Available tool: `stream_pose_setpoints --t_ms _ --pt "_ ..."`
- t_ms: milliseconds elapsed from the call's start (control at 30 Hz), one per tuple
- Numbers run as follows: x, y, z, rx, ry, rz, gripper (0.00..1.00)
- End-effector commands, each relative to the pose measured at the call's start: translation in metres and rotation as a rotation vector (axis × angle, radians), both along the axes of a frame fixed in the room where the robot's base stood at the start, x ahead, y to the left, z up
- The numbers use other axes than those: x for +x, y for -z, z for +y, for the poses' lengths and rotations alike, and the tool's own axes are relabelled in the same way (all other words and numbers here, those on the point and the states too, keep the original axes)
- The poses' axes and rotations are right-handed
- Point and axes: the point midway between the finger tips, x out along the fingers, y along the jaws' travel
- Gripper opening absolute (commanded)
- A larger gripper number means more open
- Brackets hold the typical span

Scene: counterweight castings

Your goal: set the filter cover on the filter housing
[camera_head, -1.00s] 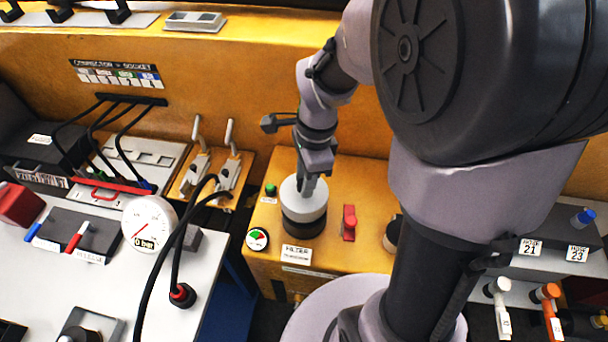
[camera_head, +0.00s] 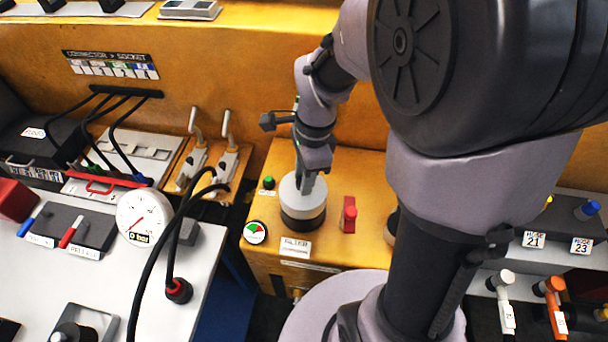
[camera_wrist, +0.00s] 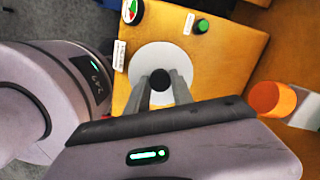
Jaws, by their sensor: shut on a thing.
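The filter cover (camera_head: 291,188) is a pale grey disc, also seen from above in the wrist view (camera_wrist: 150,58). Its dark round knob (camera_wrist: 160,79) lies between the two fingers of my gripper (camera_wrist: 161,84). My gripper (camera_head: 306,184) is shut on the cover from above. The filter housing (camera_head: 301,222) is a dark round body on the yellow box, behind the FILTER label. The cover is right over the housing and looks level. No clear gap shows between them in the head view. In the wrist view the cover hides the housing.
On the yellow box (camera_head: 335,250), a red valve handle (camera_head: 348,214) stands right of the housing. A green button (camera_head: 268,182) and a small round gauge (camera_head: 255,232) are to its left. Black cables (camera_head: 165,240) and a white table (camera_head: 185,290) lie further left.

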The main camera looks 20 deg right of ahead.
Motion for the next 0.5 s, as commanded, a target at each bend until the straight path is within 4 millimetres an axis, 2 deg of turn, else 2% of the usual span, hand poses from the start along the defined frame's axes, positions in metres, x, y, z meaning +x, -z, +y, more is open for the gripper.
stream_pose_setpoints --t_ms 33,133,167,400,500 --pt "0.0001 0.0008 0.0 0.0 0.0 0.0 0.32" --pt "0.0001 0.0001 0.0 0.0 0.0 0.0 0.52" --pt "0.0001 0.0001 0.0 0.0 0.0 0.0 0.54" --pt "-0.0001 0.0002 0.0 0.0 0.0 0.001 0.54" --pt "0.0001 -0.0063 -0.0006 0.001 0.001 0.0 0.54"
